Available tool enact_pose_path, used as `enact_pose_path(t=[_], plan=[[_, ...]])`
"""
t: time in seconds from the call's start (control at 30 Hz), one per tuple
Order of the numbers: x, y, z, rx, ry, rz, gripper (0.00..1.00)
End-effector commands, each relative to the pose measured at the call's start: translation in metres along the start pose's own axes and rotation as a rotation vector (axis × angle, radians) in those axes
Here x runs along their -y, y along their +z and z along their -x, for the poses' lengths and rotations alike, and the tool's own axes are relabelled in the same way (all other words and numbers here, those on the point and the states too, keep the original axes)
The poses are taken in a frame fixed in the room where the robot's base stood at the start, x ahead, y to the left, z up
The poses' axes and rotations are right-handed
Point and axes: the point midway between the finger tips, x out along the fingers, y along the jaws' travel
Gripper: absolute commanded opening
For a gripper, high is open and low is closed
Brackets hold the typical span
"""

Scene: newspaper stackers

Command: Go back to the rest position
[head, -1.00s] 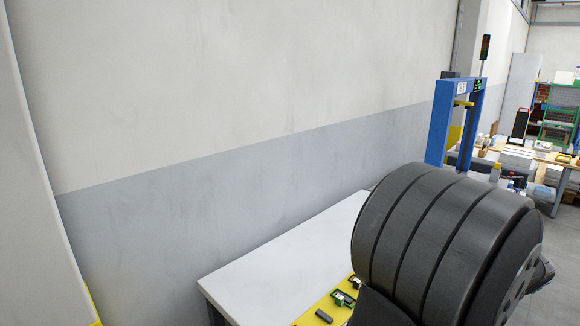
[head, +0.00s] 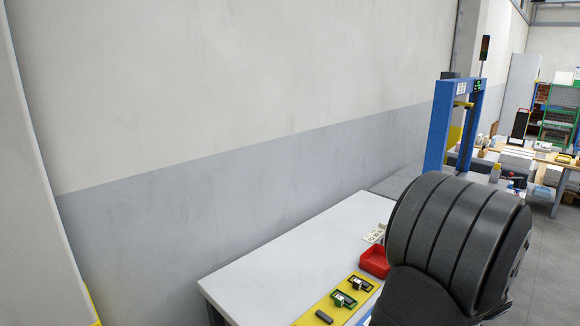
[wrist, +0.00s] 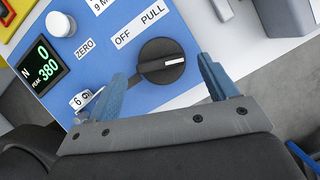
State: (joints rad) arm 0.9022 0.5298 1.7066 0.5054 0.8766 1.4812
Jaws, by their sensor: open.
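My gripper (wrist: 162,70) shows in the wrist view with two blue fingers spread wide apart, empty. A black rotary knob (wrist: 158,56) on a blue panel (wrist: 105,55) appears between the fingers, with clear gaps on both sides. I cannot tell how far the fingers are above the panel. In the head view my dark arm link fills the lower right and my gripper is hidden.
The panel has a display (wrist: 44,66) reading 0 N, peak 380, and a white button (wrist: 60,24). In the head view a white table (head: 290,255) holds a red bin (head: 375,262) and a yellow strip (head: 335,305) with small devices. A blue frame (head: 438,125) stands behind.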

Motion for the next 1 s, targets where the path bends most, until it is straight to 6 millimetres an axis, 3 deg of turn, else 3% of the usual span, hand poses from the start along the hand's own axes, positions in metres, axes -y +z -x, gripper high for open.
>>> enact_pose_path(t=[0.1, 1.0], plan=[[-0.001, 0.000, -0.026, -0.001, 0.005, 0.000, 0.78], [0.005, 0.003, -0.023, 0.000, 0.365, 0.882, 0.78]])
